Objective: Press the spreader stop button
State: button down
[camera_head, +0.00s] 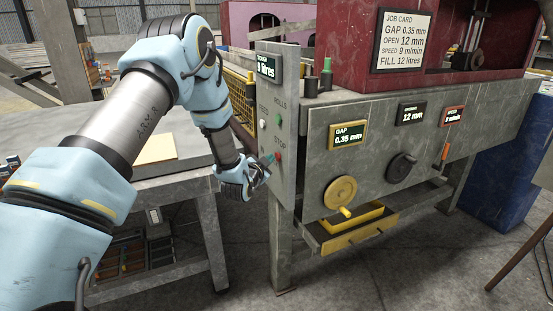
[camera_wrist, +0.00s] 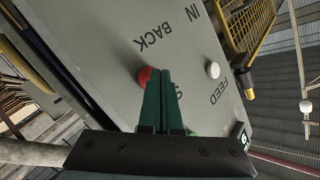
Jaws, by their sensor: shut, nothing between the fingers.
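The red stop button (camera_head: 278,157) is on the grey control panel (camera_head: 289,185), just below the word STOP. In the wrist view the red button (camera_wrist: 144,76) shows at the left side of my fingertips, partly covered by them. My gripper (camera_head: 267,161) is shut and empty, with its dark green fingers pointing at the panel. In the wrist view the fingertips (camera_wrist: 160,72) overlap the button's edge. I cannot tell whether they touch it. The fingers hide part of the STOP lettering.
A green button (camera_head: 278,120) sits above, under the word ROLLS. A white button (camera_wrist: 213,70) is by FEED. A yellow handwheel (camera_head: 340,192) and a black knob (camera_head: 401,167) are on the machine front. A grey table (camera_head: 185,165) stands left of the panel.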

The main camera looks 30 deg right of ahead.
jog(key=shift+d, duration=0.4)
dwell(0.5)
jog(key=shift+a+b, duration=0.1)
jog(key=shift+b, duration=0.2)
jog(key=shift+a, duration=0.8)
jog(key=shift+a, duration=0.1)
jog(key=shift+w+a+b, duration=0.2)
jog(key=shift+a+b, duration=0.2)
jog(key=shift+a, duration=0.85)
jog(key=shift+w+a+b, duration=0.15)
jog(key=shift+a+b, duration=0.2)
jog(key=shift+a, duration=0.85)
